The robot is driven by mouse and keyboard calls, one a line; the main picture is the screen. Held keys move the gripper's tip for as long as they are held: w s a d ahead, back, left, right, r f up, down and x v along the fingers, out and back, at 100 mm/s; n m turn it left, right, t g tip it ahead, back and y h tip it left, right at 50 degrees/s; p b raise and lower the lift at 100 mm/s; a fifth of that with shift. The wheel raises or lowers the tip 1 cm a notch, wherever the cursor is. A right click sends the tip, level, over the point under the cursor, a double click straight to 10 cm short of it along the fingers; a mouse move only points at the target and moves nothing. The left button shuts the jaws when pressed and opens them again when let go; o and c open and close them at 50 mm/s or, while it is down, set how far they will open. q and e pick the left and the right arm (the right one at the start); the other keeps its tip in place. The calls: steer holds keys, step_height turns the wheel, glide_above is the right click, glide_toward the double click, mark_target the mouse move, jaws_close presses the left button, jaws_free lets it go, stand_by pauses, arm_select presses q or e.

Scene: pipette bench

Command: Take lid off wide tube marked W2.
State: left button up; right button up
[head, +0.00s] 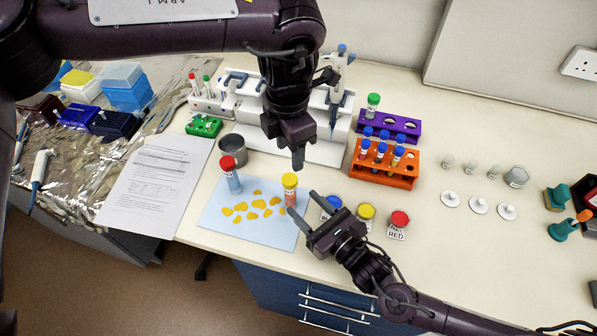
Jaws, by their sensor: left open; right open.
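A wide tube with a yellow lid (289,180) and a white label stands upright on the blue mat (215,217); its contents look orange. Another tube with a red lid (228,163) and blue contents stands at the mat's upper left. A green-lidded tube (373,100) stands at the purple rack. The label marks are too small to read. My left gripper (298,164) points down, open and empty, just above and behind the yellow lid. My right gripper (301,204) is open, its fingertips close to the yellow-lidded tube's lower right; I cannot tell whether they touch it.
An orange rack (383,178) holds several blue-capped tubes. A metal cup (233,148) stands behind the mat. Small vials and white discs (479,206) lie to the right. The bench's front edge is close.

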mark_target(295, 197)
steer(key=shift+w, duration=0.3)
steer(key=shift+w+a+r, duration=0.1)
steer(key=shift+w+a, duration=0.1)
steer(key=shift+a, duration=0.15)
steer(key=x, duration=0.5)
steer(key=shift+a, duration=0.35)
steer(key=shift+w+a, duration=0.2)
steer(key=shift+w, duration=0.2)
steer(key=shift+s+r, duration=0.1)
steer(key=shift+s, duration=0.05)
steer(key=shift+c, duration=0.2)
steer(key=c, duration=0.7)
jaws_close()
